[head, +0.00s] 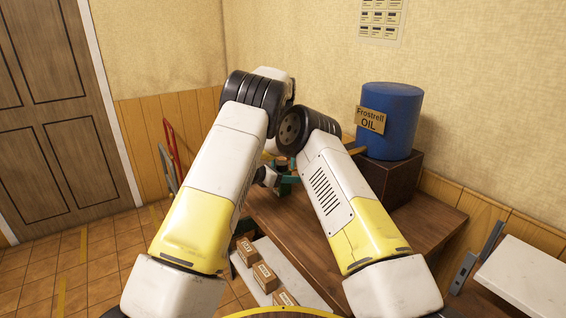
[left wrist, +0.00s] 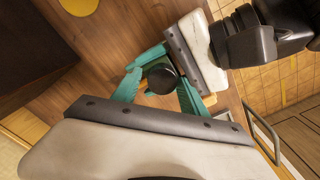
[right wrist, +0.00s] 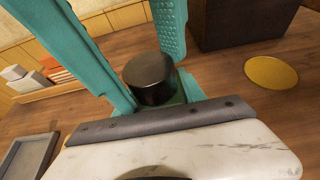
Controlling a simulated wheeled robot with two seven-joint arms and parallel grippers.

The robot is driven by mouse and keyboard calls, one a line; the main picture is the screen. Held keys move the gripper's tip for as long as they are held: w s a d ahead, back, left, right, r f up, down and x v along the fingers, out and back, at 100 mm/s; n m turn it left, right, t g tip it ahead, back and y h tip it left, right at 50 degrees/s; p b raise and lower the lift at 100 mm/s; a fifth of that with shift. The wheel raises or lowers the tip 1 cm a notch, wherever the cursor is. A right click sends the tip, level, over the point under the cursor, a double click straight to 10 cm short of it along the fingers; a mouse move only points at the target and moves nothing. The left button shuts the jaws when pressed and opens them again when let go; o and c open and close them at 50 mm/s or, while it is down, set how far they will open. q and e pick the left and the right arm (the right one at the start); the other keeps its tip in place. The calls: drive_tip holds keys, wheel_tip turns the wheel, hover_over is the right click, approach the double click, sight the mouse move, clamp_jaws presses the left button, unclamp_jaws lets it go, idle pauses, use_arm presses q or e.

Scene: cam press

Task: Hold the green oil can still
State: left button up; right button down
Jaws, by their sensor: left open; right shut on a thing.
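The green oil can with its dark round top (right wrist: 150,78) stands on the wooden table between teal gripper fingers in the right wrist view. Its dark top also shows in the left wrist view (left wrist: 161,79); most of its body is hidden by fingers. My right gripper (right wrist: 145,55) is shut on the can. My left gripper (left wrist: 160,85) is open, its fingers around the can on either side; I cannot tell whether they touch it. In the head view the can (head: 282,163) shows only as a small part between my two arms, which hide much of both grippers.
A blue oil drum (head: 390,120) stands on a dark box (head: 392,178) at the table's back. A flat yellow disc (right wrist: 271,72) lies on the table (head: 420,225). A shelf with small cartons (head: 264,275) is in front. A grey tray (right wrist: 25,155) lies left in the right wrist view.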

use_arm(q)
wheel_tip(320, 180, up, 4)
drive_tip(key=shift+a+r, duration=0.15)
drive_tip(key=shift+c, duration=0.4)
drive_tip(key=m, duration=0.1)
drive_tip(key=r+m, duration=0.1)
drive_tip(key=m, duration=0.3)
drive_tip(key=r+m, duration=0.1)
drive_tip(key=m, duration=0.4)
drive_tip(key=r+m, duration=0.1)
drive_tip(key=m, duration=0.2)
drive_tip(key=shift+r, duration=0.1)
drive_tip(key=shift+m, duration=0.3)
drive_tip(key=shift+f, duration=3.9)
clamp_jaws()
